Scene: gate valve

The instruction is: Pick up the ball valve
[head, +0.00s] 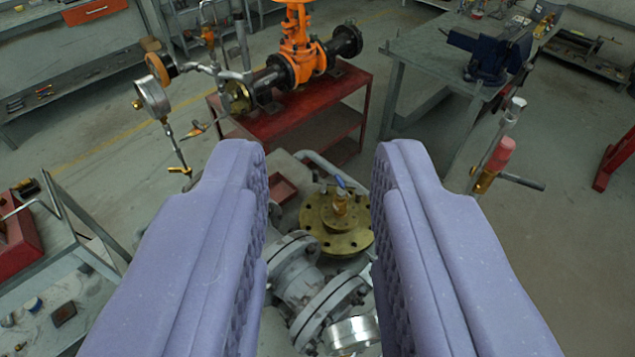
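My gripper (318,158) fills the lower half of the head view with two purple padded fingers. They stand wide apart with nothing between the pads. A small brass valve with a blue lever (341,196), which looks like the ball valve, stands on a round brass flange (318,228). It shows in the gap between the fingers, beyond and below the tips, apart from them. The left finger hides part of the pipework left of the flange. The right finger covers the area just right of it.
Grey flanged pipework (305,278) lies below the gap. A red stand (325,115) bears an orange gate valve (300,45). A pressure gauge (152,97) rises at left, and a pipe with a pinkish-red part (500,155) at right. A workbench (425,55) carries a blue vise (490,55).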

